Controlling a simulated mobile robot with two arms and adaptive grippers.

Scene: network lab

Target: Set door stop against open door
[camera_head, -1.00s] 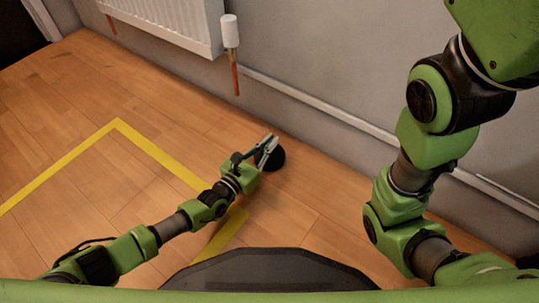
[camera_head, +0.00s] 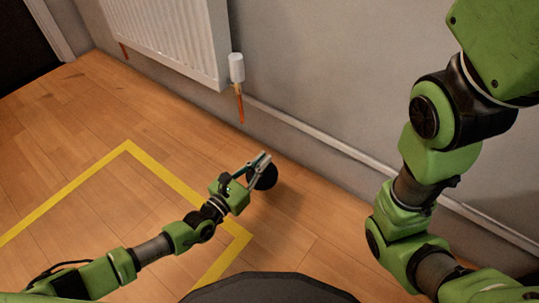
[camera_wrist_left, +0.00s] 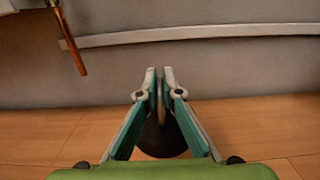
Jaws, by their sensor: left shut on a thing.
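My left gripper (camera_head: 262,160) is shut on a dark, rounded door stop (camera_head: 267,178), close to the floor near the wall. In the left wrist view the fingertips (camera_wrist_left: 159,84) pinch a thin upright part. The black dome of the door stop (camera_wrist_left: 162,141) shows below, between the fingers. I cannot tell whether it touches the floor. No open door is clearly seen; a dark area (camera_head: 25,40) beside a pale frame stands at the far upper left. My right arm shows at the right, but its gripper is out of view.
A white radiator (camera_head: 170,40) hangs on the grey wall, with a white valve (camera_head: 236,68) and copper pipe (camera_head: 240,108) at its right end. A pale pipe or rail (camera_head: 310,136) runs low along the wall. Yellow tape (camera_head: 70,190) marks the wooden floor, clear toward the upper left.

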